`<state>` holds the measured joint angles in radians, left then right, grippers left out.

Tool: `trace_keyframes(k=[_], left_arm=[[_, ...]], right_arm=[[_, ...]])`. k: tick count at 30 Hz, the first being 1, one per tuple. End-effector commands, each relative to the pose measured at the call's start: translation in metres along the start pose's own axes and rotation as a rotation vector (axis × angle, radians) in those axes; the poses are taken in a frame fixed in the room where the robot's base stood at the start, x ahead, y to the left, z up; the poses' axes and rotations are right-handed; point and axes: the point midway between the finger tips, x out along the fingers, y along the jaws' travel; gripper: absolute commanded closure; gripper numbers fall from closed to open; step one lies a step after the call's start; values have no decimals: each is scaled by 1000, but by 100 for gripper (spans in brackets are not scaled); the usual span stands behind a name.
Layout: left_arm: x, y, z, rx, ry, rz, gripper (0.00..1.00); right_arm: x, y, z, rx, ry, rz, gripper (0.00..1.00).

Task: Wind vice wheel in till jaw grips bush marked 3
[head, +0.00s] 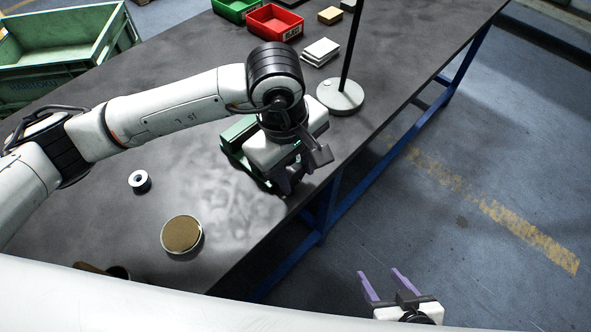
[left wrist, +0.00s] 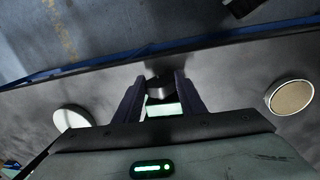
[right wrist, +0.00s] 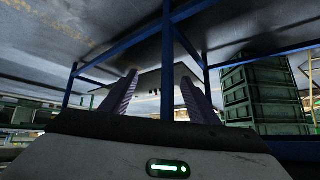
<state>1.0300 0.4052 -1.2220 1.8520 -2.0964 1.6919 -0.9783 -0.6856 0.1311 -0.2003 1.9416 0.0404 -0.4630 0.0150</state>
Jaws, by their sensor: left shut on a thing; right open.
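The green vice (head: 233,137) stands near the table's right edge, mostly hidden under my left arm in the head view; part of its green body also shows in the left wrist view (left wrist: 164,109). My left gripper (head: 293,178) is at the vice's near end, its fingers shut on a dark rounded part, seemingly the vice wheel (left wrist: 160,87). The jaws and anything between them are hidden. A small grey bush (head: 139,181) with a dark hole stands on the table to the left; no number is readable on it. My right gripper (head: 388,284) is open and empty, off the table's edge.
A round cork-filled dish (head: 182,234) lies near the front. A lamp base with pole (head: 341,97) stands behind the vice. Red (head: 275,22) and green (head: 236,8) bins and white blocks (head: 320,51) are at the back. A green crate (head: 62,52) is at far left.

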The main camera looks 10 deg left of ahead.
Motion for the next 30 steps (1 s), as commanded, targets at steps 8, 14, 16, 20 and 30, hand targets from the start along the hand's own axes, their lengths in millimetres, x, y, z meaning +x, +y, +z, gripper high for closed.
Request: trace_keyframes(k=[8, 14, 16, 20, 30], left_arm=[[1, 6, -1, -3, -8, -169, 86], [2, 9, -1, -5, -20, -320, 86], [3, 9, -1, -5, -24, -369, 86], [3, 10, 0, -6, -30, -448, 86], [2, 12, -1, -6, -38, -562, 86]], right_arm=[[7, 0, 8, -4, -6, -1, 45], [14, -3, 11, -9, 0, -8, 45], [16, -5, 10, -12, 7, -11, 45], [20, -6, 12, -15, 9, -14, 45], [25, -8, 12, -16, 15, -17, 45]])
